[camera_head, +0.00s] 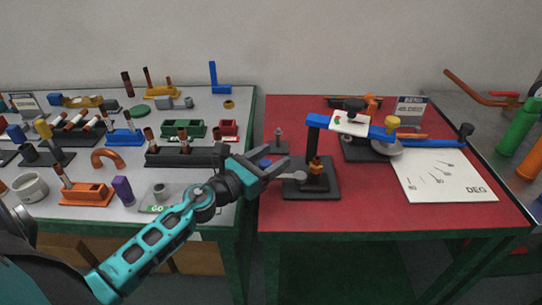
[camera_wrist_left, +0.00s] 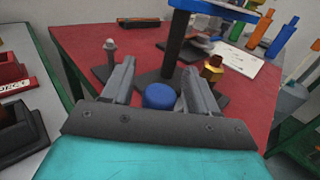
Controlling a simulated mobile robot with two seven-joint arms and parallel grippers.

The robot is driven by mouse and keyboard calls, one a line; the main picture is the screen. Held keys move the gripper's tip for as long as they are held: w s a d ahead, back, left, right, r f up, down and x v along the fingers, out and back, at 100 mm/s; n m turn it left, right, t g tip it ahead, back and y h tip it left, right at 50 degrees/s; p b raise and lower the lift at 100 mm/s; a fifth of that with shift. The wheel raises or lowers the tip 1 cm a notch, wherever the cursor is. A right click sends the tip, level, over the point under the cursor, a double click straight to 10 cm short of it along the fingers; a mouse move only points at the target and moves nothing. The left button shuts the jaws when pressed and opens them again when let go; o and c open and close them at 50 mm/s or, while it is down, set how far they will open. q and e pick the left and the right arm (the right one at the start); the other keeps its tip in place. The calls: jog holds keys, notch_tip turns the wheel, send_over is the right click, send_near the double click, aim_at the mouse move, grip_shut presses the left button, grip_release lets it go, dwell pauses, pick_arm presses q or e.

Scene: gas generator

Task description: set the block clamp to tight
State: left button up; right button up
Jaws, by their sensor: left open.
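A black stand (camera_head: 330,190) is on the red table, with a post, a brass-and-orange piece (camera_head: 316,166) and a grey lever (camera_head: 292,175). I cannot tell for sure which part is the block clamp. A blue round knob (camera_wrist_left: 160,95) shows low between my left fingers in the left wrist view; in the head view it is mostly hidden by the gripper. My left gripper (camera_head: 286,155) is open and empty beside the stand's left side, its fingers on either side of the knob (camera_wrist_left: 159,66). The brass piece (camera_wrist_left: 212,70) lies just right of the right finger.
A blue beam (camera_head: 365,127) extends right from the post at height. A small grey post (camera_head: 279,136) stands behind the gripper. A white DEG sheet (camera_head: 445,178) lies at right. The grey table (camera_head: 220,215) at left holds many blocks and tubes. The front red surface is clear.

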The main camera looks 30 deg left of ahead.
pick_arm(q)
jog(key=shift+w, duration=0.2)
grip_shut()
dwell(0.5)
